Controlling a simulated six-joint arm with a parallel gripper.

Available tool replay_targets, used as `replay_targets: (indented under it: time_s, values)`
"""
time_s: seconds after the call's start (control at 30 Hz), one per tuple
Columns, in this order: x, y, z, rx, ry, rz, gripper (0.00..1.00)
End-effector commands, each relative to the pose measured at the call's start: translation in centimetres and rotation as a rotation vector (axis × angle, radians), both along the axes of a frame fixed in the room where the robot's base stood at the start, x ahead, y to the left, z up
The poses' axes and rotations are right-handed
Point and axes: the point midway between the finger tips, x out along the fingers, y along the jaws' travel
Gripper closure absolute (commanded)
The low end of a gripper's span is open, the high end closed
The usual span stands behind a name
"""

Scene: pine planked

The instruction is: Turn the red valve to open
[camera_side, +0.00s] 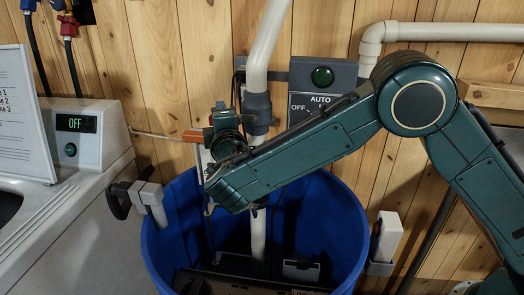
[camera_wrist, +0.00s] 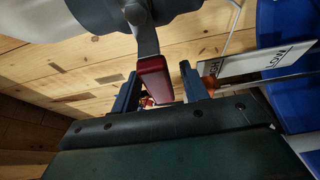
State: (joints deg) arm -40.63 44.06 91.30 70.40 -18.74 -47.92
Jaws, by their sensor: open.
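The red valve handle (camera_wrist: 153,80) is a red grip on a grey metal lever that comes from a dark fitting on a pale pipe. In the wrist view it lies between the two fingers of my gripper (camera_wrist: 158,88). The fingers are open, with a visible gap on the right side of the handle; contact on the left is unclear.
A blue tub (camera_side: 345,215) stands below my arm. A white HIGH/LOW plate (camera_wrist: 260,62) is near the right finger. A white machine (camera_side: 75,145) stands at left.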

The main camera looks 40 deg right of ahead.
Motion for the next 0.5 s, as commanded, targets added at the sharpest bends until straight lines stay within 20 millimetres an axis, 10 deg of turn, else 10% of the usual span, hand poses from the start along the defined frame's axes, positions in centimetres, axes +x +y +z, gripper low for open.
replay_targets:
  time_s: [0.5]
  values:
    - [1.31, -0.54, -0.03, -0.001, 0.000, 0.001, 0.55]
